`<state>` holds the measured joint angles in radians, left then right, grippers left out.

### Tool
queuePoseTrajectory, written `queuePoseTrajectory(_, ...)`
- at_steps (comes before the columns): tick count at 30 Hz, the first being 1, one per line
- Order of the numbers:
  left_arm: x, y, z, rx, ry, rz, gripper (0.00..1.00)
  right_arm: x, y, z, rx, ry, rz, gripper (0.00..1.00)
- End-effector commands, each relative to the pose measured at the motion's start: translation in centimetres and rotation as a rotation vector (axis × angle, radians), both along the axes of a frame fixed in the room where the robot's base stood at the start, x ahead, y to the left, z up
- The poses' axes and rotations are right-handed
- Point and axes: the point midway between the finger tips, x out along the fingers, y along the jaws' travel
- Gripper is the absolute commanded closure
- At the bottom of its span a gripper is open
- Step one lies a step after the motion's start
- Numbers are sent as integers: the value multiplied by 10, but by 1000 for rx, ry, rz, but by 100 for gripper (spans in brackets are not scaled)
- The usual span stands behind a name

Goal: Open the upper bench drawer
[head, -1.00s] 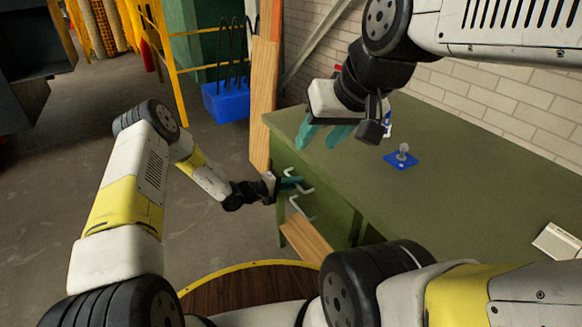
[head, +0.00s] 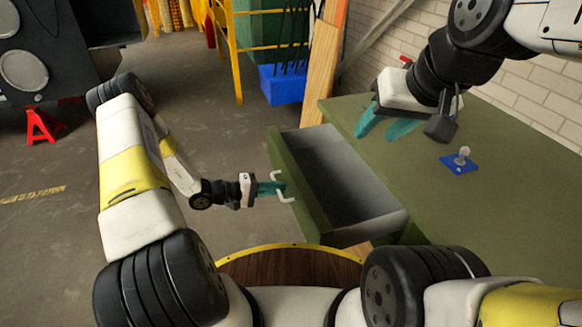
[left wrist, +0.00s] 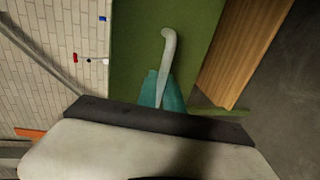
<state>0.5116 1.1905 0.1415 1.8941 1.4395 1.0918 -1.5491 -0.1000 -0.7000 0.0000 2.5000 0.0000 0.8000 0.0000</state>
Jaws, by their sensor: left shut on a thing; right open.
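The upper bench drawer (head: 300,187) stands well out of the green bench (head: 440,180), and its grey inside (head: 350,180) shows empty where visible. My left gripper (head: 272,188) is shut on the pale drawer handle (head: 285,196) at the drawer's front. In the left wrist view, the teal fingers (left wrist: 161,92) close around the handle (left wrist: 168,55), whose curved end sticks out beyond them. My right gripper (head: 383,122) is open and empty above the bench top, its teal fingers apart.
A blue plate with a pale knob (head: 460,161) lies on the bench top. Wooden boards (head: 322,65), a blue bin (head: 283,85) and a yellow frame (head: 232,50) stand behind the drawer. A red stand (head: 42,127) is at far left.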

Motion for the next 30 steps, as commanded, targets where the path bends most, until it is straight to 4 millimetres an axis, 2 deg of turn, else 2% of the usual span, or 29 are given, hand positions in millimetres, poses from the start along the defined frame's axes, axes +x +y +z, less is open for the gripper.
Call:
queuePoseTrajectory(13,-2,6,-1,3,1,-1,100,0,0,0,0,0,0,56)
queuePoseTrajectory(14,-2,6,-1,3,1,-1,87,0,0,0,0,0,0,56)
queuePoseTrajectory(17,-2,6,-1,2,1,0,68,0,0,0,0,0,0,56)
queuePoseTrajectory(26,-2,6,0,1,0,0,68,0,0,0,0,0,0,56)
queuePoseTrajectory(30,-5,16,2,2,-1,3,68,0,0,0,0,0,0,56)
